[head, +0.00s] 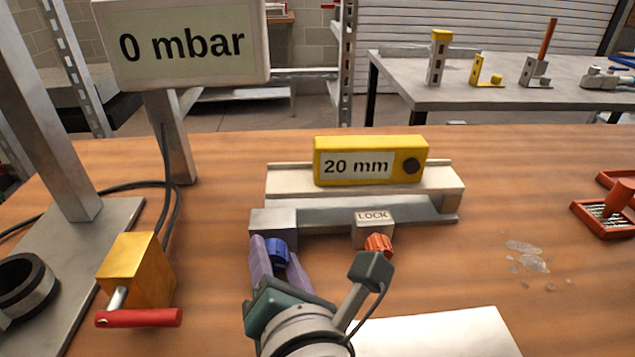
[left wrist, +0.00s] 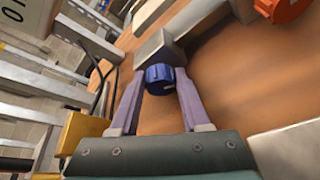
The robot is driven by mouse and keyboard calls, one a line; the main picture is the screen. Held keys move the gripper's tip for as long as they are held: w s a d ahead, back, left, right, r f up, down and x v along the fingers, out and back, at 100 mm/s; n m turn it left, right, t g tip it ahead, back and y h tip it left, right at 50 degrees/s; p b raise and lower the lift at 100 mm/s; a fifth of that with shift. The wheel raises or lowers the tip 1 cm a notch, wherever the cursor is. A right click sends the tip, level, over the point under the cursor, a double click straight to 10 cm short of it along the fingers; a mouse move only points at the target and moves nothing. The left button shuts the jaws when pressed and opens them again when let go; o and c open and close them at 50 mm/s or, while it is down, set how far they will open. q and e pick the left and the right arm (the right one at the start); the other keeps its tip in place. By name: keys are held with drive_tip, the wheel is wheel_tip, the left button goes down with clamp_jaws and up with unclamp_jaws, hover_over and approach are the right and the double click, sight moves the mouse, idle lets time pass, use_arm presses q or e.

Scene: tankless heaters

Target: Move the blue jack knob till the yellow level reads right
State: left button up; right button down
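The yellow level (head: 325,178) rests on the pale upper plate of the jack and its display reads "20 mm". The blue jack knob (head: 277,252) sits at the front left of the jack (head: 350,212); it also shows in the left wrist view (left wrist: 160,76). My left gripper (head: 277,262) has its two lilac fingers (left wrist: 160,90) spread, one on each side of the blue knob. The fingertips are very close to the knob; firm contact on both sides does not show. My right gripper is not in view.
An orange knob (head: 379,245) sits below a "LOCK" label, right of the blue knob. A yellow block with a red-handled lever (head: 140,270) and a "0 mbar" display (head: 185,45) stand left. A white sheet (head: 440,335) lies in front.

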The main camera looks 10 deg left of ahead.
use_arm(q)
drive_tip(key=o, duration=0.4)
drive_tip(key=shift+c, duration=0.2)
drive_tip(key=shift+f, duration=0.1)
